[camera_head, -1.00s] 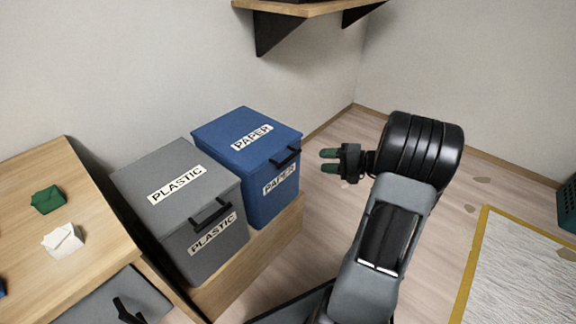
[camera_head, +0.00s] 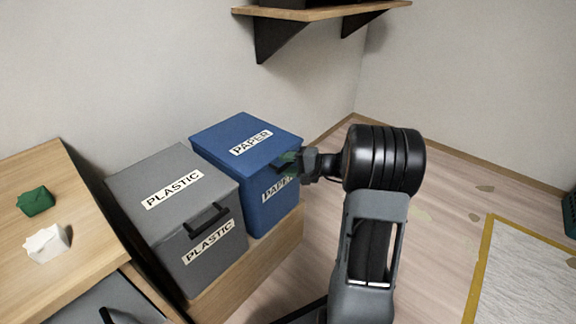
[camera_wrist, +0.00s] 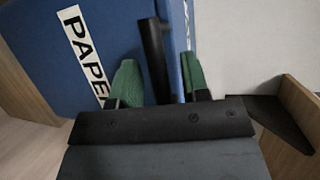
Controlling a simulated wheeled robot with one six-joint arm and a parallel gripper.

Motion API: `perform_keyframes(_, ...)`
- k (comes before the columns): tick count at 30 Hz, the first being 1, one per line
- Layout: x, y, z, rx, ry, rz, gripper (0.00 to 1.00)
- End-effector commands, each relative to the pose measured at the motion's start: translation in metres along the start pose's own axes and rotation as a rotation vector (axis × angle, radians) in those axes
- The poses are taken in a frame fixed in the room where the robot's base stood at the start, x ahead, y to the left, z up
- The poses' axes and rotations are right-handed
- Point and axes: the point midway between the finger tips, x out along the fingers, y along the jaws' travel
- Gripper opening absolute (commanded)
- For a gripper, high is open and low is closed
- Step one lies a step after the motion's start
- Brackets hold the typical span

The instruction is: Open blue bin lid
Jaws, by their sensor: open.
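The blue bin (camera_head: 270,206), labelled PAPER, stands on a wooden bench with its blue lid (camera_head: 232,133) closed. My gripper (camera_head: 287,163) is at the front of the lid, at its black handle. In the wrist view my gripper (camera_wrist: 158,85) has its two green fingers apart, with the black bar handle (camera_wrist: 154,55) between them. The handle lies nearer the right finger, and I cannot tell whether it touches. In the head view the gripper hides most of the handle.
A grey bin (camera_head: 180,215) labelled PLASTIC stands left of the blue bin on the same bench (camera_head: 272,248). A wooden table (camera_head: 50,215) at the left holds a green piece (camera_head: 36,200) and a white piece (camera_head: 47,242). A shelf (camera_head: 320,12) hangs above.

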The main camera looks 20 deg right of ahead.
Motion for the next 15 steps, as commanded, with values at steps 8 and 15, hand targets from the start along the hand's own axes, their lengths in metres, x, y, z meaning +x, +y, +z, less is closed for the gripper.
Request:
perform_keyframes(8, 0.0, -0.0001, 0.0, 0.0, 0.0, 0.0, 0.35)
perform_keyframes(15, -0.0001, -0.0001, 0.0, 0.0, 0.0, 0.0, 0.12)
